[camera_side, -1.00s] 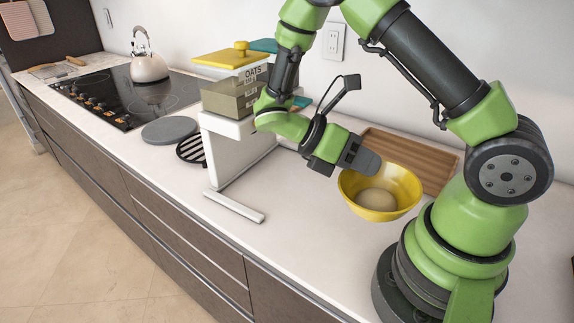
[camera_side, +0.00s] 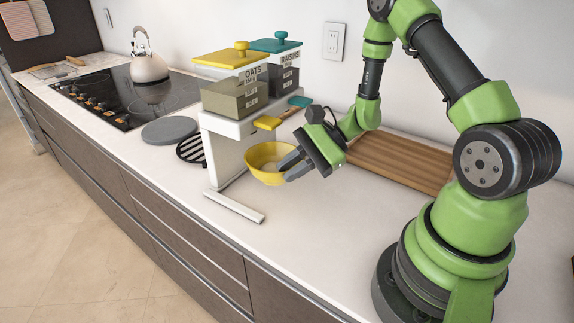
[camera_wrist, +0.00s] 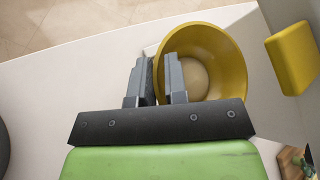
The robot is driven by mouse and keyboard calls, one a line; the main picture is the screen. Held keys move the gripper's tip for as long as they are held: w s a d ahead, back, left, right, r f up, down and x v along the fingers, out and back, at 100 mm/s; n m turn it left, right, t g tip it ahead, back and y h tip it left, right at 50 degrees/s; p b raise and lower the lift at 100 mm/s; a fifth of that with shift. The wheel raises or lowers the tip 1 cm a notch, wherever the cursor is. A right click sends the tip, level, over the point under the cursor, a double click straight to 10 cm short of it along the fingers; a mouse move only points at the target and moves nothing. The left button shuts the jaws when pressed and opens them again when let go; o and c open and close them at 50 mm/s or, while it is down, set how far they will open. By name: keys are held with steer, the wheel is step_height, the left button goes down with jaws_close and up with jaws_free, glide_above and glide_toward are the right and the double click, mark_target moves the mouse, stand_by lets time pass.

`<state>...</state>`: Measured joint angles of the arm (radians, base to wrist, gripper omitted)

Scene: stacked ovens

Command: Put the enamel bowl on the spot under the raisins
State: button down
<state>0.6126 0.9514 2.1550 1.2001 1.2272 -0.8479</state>
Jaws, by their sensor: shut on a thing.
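The yellow enamel bowl (camera_side: 268,160) is held at the tips of my gripper (camera_side: 289,168), near the foot of the dispenser stand. In the wrist view the bowl's rim (camera_wrist: 236,60) shows, with one finger inside and one outside its wall; my gripper (camera_wrist: 158,75) is shut on that wall. A pale round patch shows inside the bowl. The raisins dispenser (camera_side: 285,78), with a teal lid, sits at the back of the stand. A teal tab (camera_side: 299,101) sticks out below it. Whether the bowl touches the counter I cannot tell.
The oats dispenser (camera_side: 232,97), with a yellow lid, sits in front on the white stand (camera_side: 228,155); its yellow paddle (camera_side: 267,123) hangs above the bowl. A wooden board (camera_side: 400,163) lies right. Trivets and the stove are left. The front counter is clear.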

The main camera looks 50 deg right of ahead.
mark_target(288, 149)
steer(key=w+d+f+m+t+h, duration=0.1)
steer(key=w+d+m, duration=0.1)
steer(key=d, duration=0.1)
steer(key=w+d+f+m+t+h, duration=0.1)
steer(key=w+d+m+h, duration=0.1)
steer(key=w+d, duration=0.1)
steer(key=w+d+f+m+t+h, duration=0.1)
steer(key=w+d, duration=0.1)
steer(key=d, duration=0.1)
steer(key=shift+w+d+f+m+t+h, duration=0.25)
steer(key=shift+w+f+m+t+h, duration=0.05)
steer(key=shift+w+m+t+h, duration=0.1)
steer(key=shift+w+d+f, duration=0.1)
steer(key=shift+d+f, duration=0.1)
steer(key=shift+f, duration=1.3)
steer(key=c, duration=1.1)
jaws_free()
steer(key=shift+c, duration=0.2)
